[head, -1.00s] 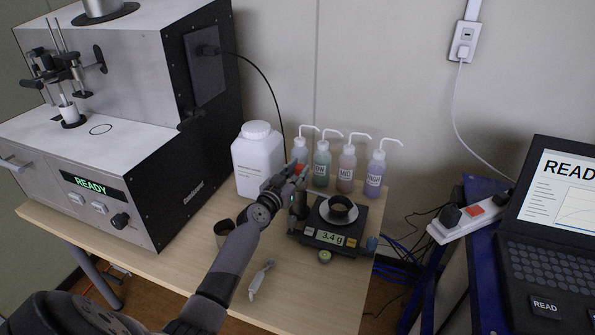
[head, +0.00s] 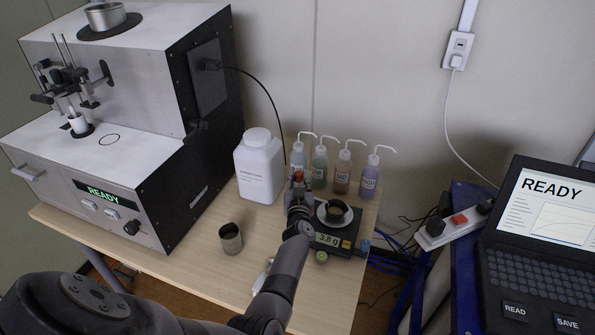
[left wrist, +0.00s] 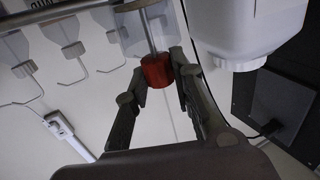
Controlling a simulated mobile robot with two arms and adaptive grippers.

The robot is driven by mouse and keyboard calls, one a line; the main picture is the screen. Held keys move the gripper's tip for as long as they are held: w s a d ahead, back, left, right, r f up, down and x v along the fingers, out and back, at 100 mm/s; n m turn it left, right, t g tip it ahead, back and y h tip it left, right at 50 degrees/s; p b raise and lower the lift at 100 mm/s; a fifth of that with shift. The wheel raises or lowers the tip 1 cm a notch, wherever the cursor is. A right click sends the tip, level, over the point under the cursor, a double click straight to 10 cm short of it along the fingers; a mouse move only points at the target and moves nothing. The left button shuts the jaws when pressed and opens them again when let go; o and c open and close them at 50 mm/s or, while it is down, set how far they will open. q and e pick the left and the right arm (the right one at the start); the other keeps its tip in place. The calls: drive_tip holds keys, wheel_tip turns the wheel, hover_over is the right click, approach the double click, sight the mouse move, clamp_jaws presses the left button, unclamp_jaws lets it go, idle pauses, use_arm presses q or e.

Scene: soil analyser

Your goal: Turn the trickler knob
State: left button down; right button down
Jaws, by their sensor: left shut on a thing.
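The red trickler knob (left wrist: 157,72) sits on a metal shaft between the fingers of my left gripper (left wrist: 158,80) in the left wrist view. The gripper is shut on the knob. In the head view the left gripper (head: 297,188) is at the left side of the black balance (head: 330,246), with a bit of the red knob (head: 297,175) showing at its tips. The trickler body is mostly hidden behind the gripper. A dark cup (head: 336,211) stands on the balance's pan, and the display reads 3.8 g. My right gripper is not in view.
Several wash bottles (head: 342,172) and a white jar (head: 259,167) stand behind the gripper. A metal cup (head: 230,239) stands left of my arm on the wooden table (head: 190,262). The analyser (head: 180,130) stands left, the laptop (head: 545,230) right.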

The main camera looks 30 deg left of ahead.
use_arm(q)
drive_tip(key=shift+w+d+n+g+y, duration=0.1)
drive_tip(key=shift+d+n+g+y, duration=0.05)
drive_tip(key=shift+n+g+y, duration=0.55)
drive_tip(key=shift+y, duration=0.3)
drive_tip(key=c, duration=1.4)
unclamp_jaws()
drive_tip(key=shift+o, duration=0.2)
